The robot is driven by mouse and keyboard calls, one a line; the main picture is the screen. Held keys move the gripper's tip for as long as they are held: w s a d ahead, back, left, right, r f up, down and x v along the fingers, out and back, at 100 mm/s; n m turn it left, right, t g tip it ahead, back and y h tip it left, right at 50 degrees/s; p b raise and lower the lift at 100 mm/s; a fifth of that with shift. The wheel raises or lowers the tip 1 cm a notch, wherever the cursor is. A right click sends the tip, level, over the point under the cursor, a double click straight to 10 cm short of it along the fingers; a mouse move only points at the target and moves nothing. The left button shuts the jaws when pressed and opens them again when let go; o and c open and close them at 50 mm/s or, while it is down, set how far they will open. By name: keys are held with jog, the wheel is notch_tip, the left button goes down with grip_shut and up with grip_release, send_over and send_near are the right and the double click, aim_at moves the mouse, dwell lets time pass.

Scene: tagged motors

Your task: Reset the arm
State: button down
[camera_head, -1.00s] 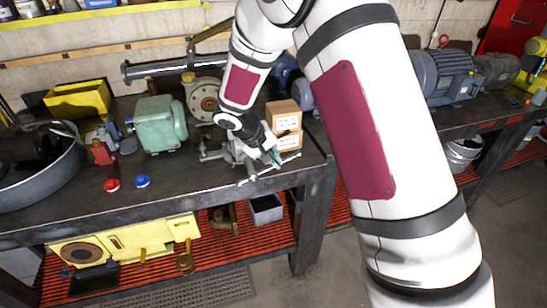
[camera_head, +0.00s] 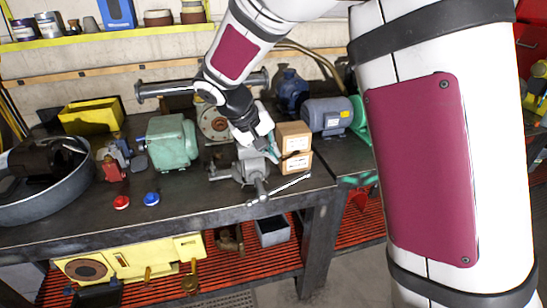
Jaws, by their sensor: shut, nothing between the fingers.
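My gripper (camera_head: 272,148) is at the end of my white and maroon arm, above the workbench (camera_head: 190,208). It points down and to the right, over the grey metal vise (camera_head: 247,168) and close to the stacked cardboard boxes (camera_head: 296,163). Its fingers look thin and close together, with nothing visible held. I cannot tell whether a fingertip touches the boxes or the vise. A blue-grey motor (camera_head: 328,115) with a green end stands behind the boxes to the right. A green motor housing (camera_head: 171,142) stands on the bench left of the vise.
A red button (camera_head: 121,202) and a blue button (camera_head: 152,198) lie near the bench's front edge. A round grey tub (camera_head: 30,205) and a yellow bin (camera_head: 91,117) are at the left. My upper arm hides much of the right side.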

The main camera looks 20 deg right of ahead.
jog(key=s+d+r+y, duration=0.3)
jog(key=s+d+r, duration=0.1)
jog(key=s+r, duration=0.75)
jog(key=s+a+r+t+y, duration=0.1)
jog(key=s+t+y, duration=0.1)
jog(key=s, duration=1.4)
jog(key=shift+s+t+y, duration=0.15)
jog(key=shift+t+y, duration=0.25)
jog(key=shift+t, duration=0.2)
